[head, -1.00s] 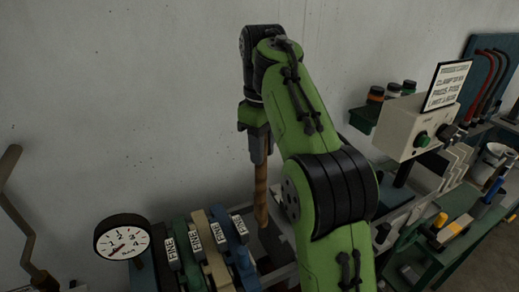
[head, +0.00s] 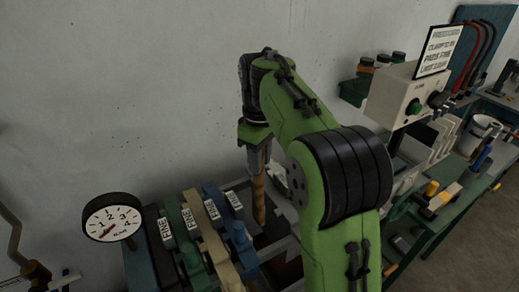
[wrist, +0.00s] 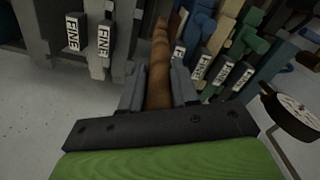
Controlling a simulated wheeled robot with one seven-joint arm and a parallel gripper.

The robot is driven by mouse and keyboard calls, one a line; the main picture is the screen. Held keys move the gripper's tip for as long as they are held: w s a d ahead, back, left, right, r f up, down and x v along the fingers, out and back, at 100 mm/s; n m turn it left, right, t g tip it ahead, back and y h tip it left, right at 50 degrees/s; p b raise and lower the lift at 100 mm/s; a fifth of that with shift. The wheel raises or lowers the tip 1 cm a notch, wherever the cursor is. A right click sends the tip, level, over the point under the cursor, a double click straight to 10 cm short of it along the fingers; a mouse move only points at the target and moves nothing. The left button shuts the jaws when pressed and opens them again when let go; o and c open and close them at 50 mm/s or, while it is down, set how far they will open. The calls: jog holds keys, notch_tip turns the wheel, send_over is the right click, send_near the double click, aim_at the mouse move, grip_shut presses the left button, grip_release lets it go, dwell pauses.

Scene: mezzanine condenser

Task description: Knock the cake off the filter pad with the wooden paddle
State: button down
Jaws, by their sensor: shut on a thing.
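My gripper (head: 257,158) is shut on the handle of the wooden paddle (head: 259,198), which hangs nearly upright below it. In the wrist view the brown paddle (wrist: 159,76) runs out between the two grey fingers of my gripper (wrist: 157,88). The paddle's lower end is over the framed gap right of the coloured plates, by a dark reddish-brown surface (head: 287,272) that my arm partly covers. I cannot tell whether that surface is the cake or the filter pad, or whether the paddle touches anything.
Grey, green, tan and blue plates (head: 222,262) with FINE tags stand left of the paddle, and a dial gauge (head: 112,217) is beyond them. A control box (head: 405,98) with a sign and a green bench (head: 440,215) with tools are at right. The wall is close behind.

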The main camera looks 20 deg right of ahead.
aim_at(260, 188)
notch_tip(260, 188, down, 10)
jog(key=b, duration=0.6)
jog(key=shift+f, duration=0.2)
jog(key=shift+a+r, duration=0.1)
jog(key=shift+r+p, duration=0.1)
jog(key=shift+p, duration=0.4)
jog(key=shift+d, duration=0.25)
jog(key=shift+a, duration=0.1)
dwell(0.7)
